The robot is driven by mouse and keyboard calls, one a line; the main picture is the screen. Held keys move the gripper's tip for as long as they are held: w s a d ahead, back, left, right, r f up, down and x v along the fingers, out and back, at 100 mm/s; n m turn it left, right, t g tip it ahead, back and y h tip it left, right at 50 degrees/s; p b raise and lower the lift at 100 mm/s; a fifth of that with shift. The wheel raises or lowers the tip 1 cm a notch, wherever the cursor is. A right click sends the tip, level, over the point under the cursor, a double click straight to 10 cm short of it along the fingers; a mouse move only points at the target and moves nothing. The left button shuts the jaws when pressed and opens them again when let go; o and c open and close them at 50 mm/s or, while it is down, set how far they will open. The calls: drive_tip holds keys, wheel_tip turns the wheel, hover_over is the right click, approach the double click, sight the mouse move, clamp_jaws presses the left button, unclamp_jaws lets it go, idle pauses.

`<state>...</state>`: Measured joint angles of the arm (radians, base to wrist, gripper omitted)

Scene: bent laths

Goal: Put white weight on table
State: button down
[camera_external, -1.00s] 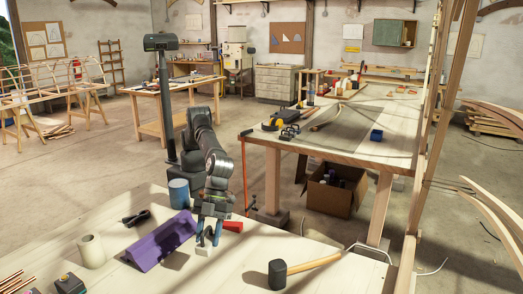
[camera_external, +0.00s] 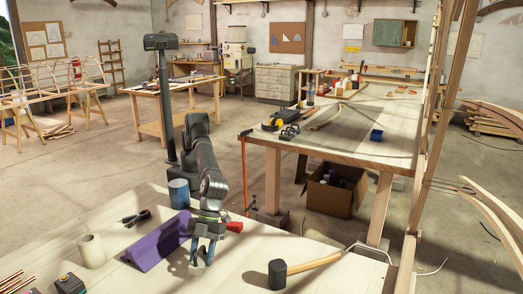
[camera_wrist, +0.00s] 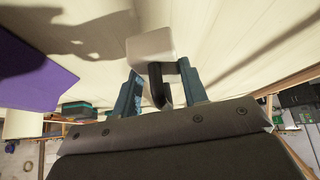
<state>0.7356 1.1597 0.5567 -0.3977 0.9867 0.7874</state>
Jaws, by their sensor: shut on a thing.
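The white weight is a pale block with a dark handle. In the wrist view the white weight (camera_wrist: 150,45) sits just beyond my fingertips, its dark handle between them. In the external view my gripper (camera_external: 203,256) points down over the pale front table (camera_external: 235,272), right of the purple block. The weight (camera_external: 197,269) shows small and partly hidden under the fingers. My gripper is shut on the weight. I cannot tell whether the weight touches the tabletop.
A purple block (camera_external: 158,242) lies left of my gripper, with a blue cylinder (camera_external: 179,193) behind it. A red object (camera_external: 235,226) lies close behind on the right. A mallet (camera_external: 278,274) lies to the right. A pale roll (camera_external: 91,251) stands at left.

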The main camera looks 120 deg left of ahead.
sight(204, 254)
drive_tip(key=shift+f, duration=1.4)
drive_tip(key=shift+f, duration=0.2)
drive_tip(key=c, duration=0.9)
unclamp_jaws()
drive_tip(key=shift+f, duration=0.1)
drive_tip(key=shift+o, duration=0.2)
drive_tip(key=v, duration=1.6)
drive_tip(key=shift+s+a+r, duration=0.2)
drive_tip(key=shift+a+r, duration=0.05)
drive_tip(key=shift+r, duration=0.05)
drive_tip(key=shift+a+r, duration=0.15)
drive_tip(key=shift+r, duration=0.1)
drive_tip(key=c, duration=0.5)
